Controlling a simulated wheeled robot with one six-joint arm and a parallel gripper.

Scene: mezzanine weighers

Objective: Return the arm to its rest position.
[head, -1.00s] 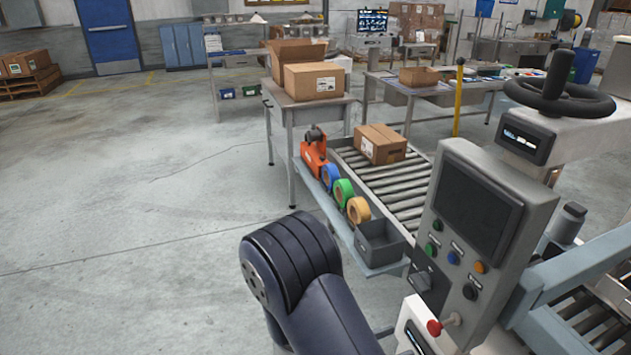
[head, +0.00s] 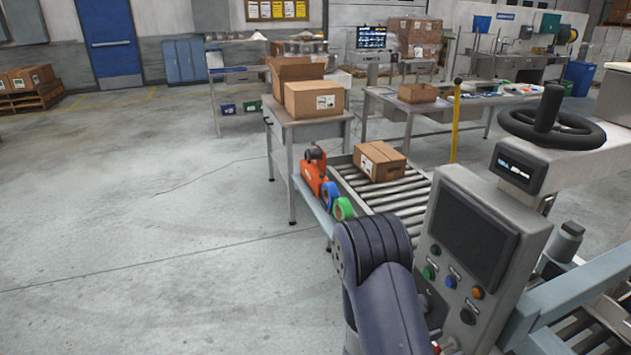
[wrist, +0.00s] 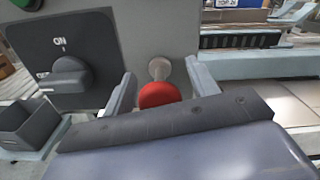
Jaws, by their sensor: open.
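My gripper (wrist: 160,88) shows in the wrist view with its two grey fingers apart. A red knob (wrist: 158,96) on a metal stem (wrist: 159,69) shows between the fingers. I cannot tell whether the fingers touch it, but they are not closed on it. The knob sits on the front of a grey control panel (wrist: 150,25). In the head view my dark arm stands in front of the lower left of the control box (head: 500,200), and my gripper is hidden there.
A dark rotary switch (wrist: 70,76) marked ON is left of the fingers. A handwheel (head: 552,127) tops the machine. A roller conveyor (head: 405,195) carries a carton (head: 379,161), beside an orange tape dispenser (head: 313,172). The floor at left is clear.

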